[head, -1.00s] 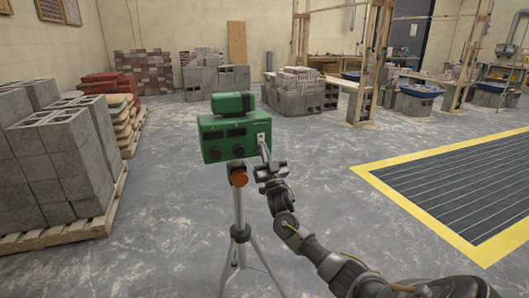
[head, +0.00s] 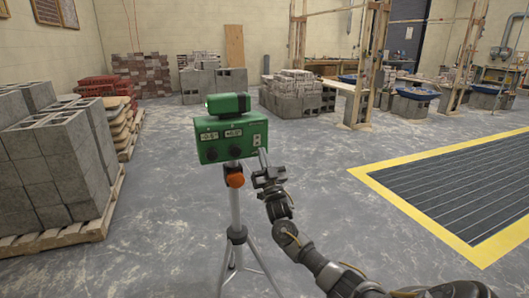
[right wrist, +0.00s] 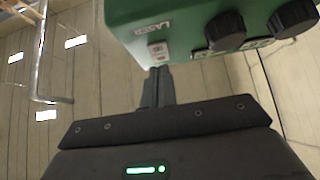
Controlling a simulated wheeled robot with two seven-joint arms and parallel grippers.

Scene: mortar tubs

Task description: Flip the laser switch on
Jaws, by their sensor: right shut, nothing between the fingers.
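A green laser level (head: 222,140) stands on a tripod in the middle of the head view. In the right wrist view the switch (right wrist: 157,50) sits on the green housing (right wrist: 185,25) beside the word LASER. My right gripper (head: 263,156) is shut and empty, with its fingertips (right wrist: 158,72) just below the switch. I cannot tell if they touch the housing. My left gripper is out of view.
The tripod (head: 237,210) spreads its legs beside my right arm. Concrete blocks on a pallet (head: 60,160) stand at the left. A yellow-edged floor grate (head: 450,190) lies at the right. Open floor surrounds the tripod.

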